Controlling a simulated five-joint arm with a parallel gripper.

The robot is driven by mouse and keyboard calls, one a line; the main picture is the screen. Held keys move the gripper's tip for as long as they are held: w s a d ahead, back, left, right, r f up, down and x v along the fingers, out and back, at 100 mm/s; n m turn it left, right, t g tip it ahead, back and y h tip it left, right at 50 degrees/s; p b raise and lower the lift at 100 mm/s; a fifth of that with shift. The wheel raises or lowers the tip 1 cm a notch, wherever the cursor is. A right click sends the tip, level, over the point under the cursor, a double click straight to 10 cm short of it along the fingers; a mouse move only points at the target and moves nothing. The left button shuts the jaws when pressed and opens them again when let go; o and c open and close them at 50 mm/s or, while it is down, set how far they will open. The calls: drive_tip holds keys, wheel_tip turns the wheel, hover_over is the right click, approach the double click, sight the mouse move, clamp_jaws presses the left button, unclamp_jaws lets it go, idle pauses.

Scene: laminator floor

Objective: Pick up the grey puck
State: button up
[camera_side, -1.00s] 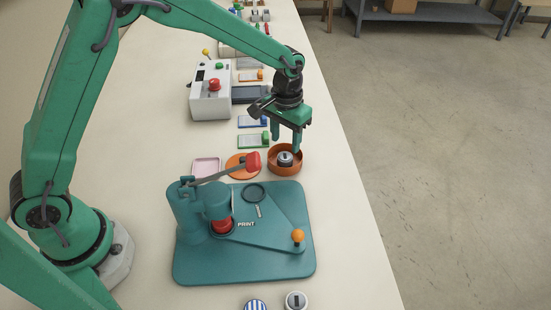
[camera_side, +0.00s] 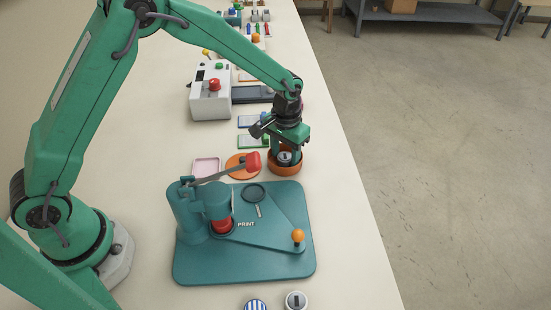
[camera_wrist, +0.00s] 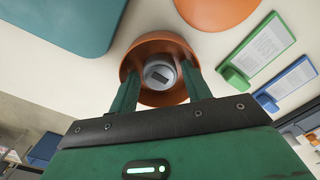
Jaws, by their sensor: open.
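The grey puck (camera_side: 284,158) with a dark bar on its top sits inside a round orange-brown bowl (camera_side: 285,172). The puck (camera_wrist: 160,73) and the bowl (camera_wrist: 150,40) also show in the wrist view. My gripper (camera_side: 286,155) is lowered into the bowl, pointing down. In the wrist view my gripper (camera_wrist: 160,76) is open, with one green finger on each side of the puck. I cannot tell whether either finger touches it. The puck's lower part is hidden by the bowl and fingers.
A teal press base (camera_side: 300,205) marked PRINT stands in front of the bowl, its red-tipped lever (camera_side: 252,161) close to my gripper's left. An orange disc (camera_side: 238,172) lies left of the bowl. A second grey puck (camera_side: 296,300) lies at the front edge of the picture.

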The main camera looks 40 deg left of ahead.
sight(285, 157)
drive_tip(key=c, duration=0.7)
drive_tip(key=shift+c, duration=0.3)
drive_tip(key=shift+r, duration=0.15)
drive_tip(key=shift+r, duration=0.5)
wheel_tip(285, 157, up, 3)
drive_tip(key=shift+s+d+r, duration=0.1)
drive_tip(key=shift+d+r, duration=0.05)
drive_tip(key=s+d+r, duration=0.6)
drive_tip(key=s+d, duration=0.2)
drive_tip(key=shift+r, duration=0.25)
drive_tip(key=shift+s, duration=0.1)
